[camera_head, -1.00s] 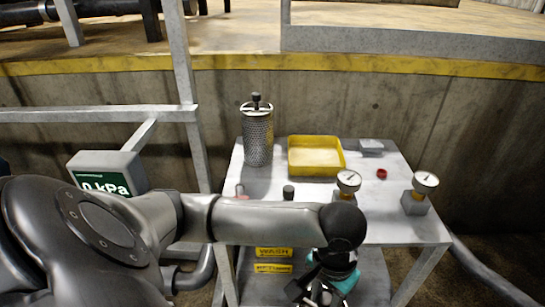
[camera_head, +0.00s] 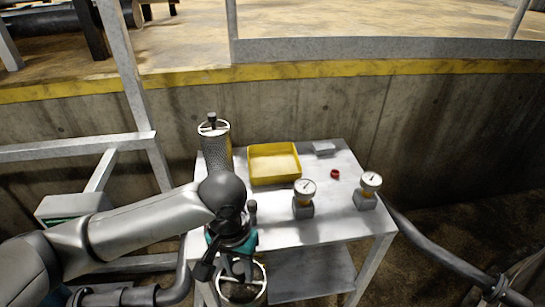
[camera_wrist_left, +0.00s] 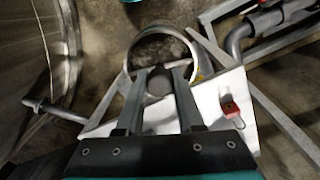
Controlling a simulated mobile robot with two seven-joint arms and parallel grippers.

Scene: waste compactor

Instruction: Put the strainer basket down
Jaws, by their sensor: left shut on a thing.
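My left gripper (camera_head: 238,265) points down in front of the cart's near left edge. It is shut on a strainer basket (camera_head: 258,290), whose pale round rim shows below the fingers, cut by the picture's bottom. In the left wrist view, the fingers (camera_wrist_left: 160,78) close on the dark knob in the middle of the basket's rim (camera_wrist_left: 197,45); the inside looks dark grey. A second strainer basket (camera_head: 217,150), a perforated metal cylinder with a knob on top, stands upright on the cart's back left. My right gripper is not in view.
The grey cart (camera_head: 335,220) carries a yellow tray (camera_head: 274,180), two gauges on blocks (camera_head: 303,207) (camera_head: 365,200), a red ring (camera_head: 335,174) and a small grey box (camera_head: 323,148). Bare top lies at the front right. A railing (camera_head: 125,70) stands left; a pipe (camera_head: 430,245) runs right.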

